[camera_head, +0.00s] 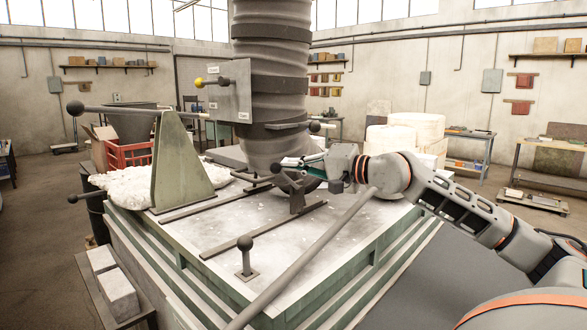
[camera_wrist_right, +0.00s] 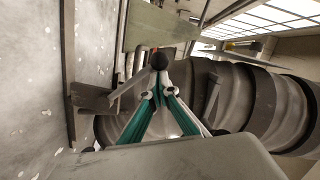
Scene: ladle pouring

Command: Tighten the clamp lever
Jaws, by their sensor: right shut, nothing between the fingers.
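A dark lever with a black ball knob (camera_head: 276,168) stands at the foot of the big ribbed column, next to my right gripper (camera_head: 288,163). I take it for the clamp lever, though several ball-ended levers are in view. My right gripper comes in from the right with its teal fingers closed and empty. In the right wrist view the fingertips (camera_wrist_right: 158,92) meet just short of a black ball (camera_wrist_right: 160,61). Whether they touch it I cannot tell. The lever's pivot is partly hidden by the fingers and brackets. My left gripper is out of view.
The ribbed column (camera_head: 272,95) rises behind the gripper. A panel lever with a yellow knob (camera_head: 199,82) is on its left side. A short upright black-knobbed lever (camera_head: 245,243) stands on the front of the platform. A long rod (camera_head: 310,250) crosses the platform edge. A green plate (camera_head: 180,165) stands left.

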